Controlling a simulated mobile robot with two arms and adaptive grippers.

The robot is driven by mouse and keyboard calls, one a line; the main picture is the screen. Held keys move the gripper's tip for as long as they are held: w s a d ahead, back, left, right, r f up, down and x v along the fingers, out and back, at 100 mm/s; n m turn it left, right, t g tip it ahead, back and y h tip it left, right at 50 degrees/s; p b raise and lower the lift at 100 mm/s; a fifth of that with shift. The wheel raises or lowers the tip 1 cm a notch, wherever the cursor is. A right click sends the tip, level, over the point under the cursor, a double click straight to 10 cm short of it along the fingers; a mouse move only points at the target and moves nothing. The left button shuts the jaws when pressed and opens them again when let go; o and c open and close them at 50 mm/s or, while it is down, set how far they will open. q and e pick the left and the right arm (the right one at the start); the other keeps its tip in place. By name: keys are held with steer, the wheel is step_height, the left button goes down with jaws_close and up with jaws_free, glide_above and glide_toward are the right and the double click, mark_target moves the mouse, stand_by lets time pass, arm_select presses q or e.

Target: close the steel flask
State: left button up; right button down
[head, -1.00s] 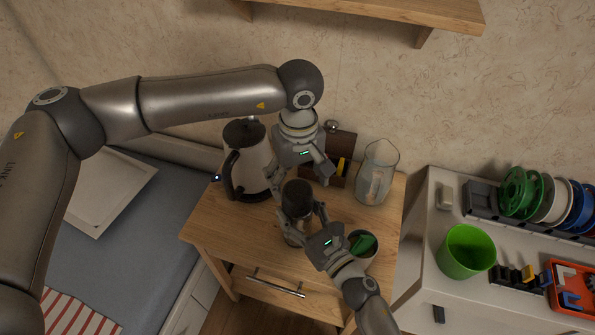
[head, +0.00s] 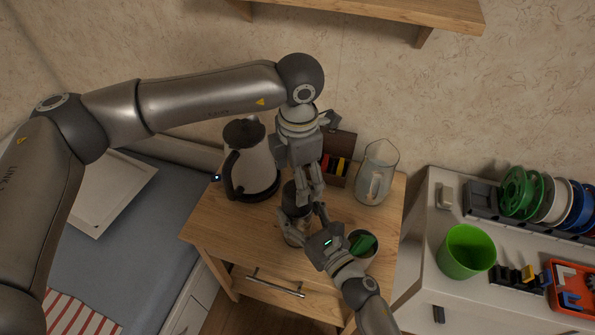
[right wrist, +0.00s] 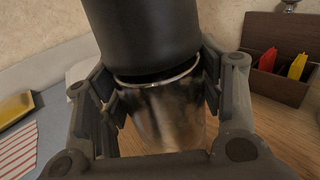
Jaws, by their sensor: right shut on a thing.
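The steel flask (head: 294,238) stands on the small wooden table, and its shiny body also shows in the right wrist view (right wrist: 165,120). Its black lid (head: 293,198) is at the flask's mouth; the right wrist view shows the lid (right wrist: 142,38) over the bright rim, with a dark gap between them. My right gripper (head: 303,217) is shut around the upper flask body, with one finger on each side. My left gripper (head: 312,192) points down at the lid from behind. Its fingers look edge-on and partly overlap the lid, so their opening is unclear.
A kettle (head: 252,172) stands left of the flask, and a glass pitcher (head: 376,178) stands at the back right. A dark box with coloured packets (head: 337,165) is behind. A cup with something green (head: 362,243) sits close to my right gripper. The table's front left is clear.

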mark_target(297, 217)
arm_select(q)
steer(key=n, duration=0.8)
steer(key=shift+r, duration=0.2)
steer(key=n, duration=0.6)
steer(key=shift+a+r, duration=0.1)
steer(key=shift+r, duration=0.05)
steer(key=shift+f, duration=4)
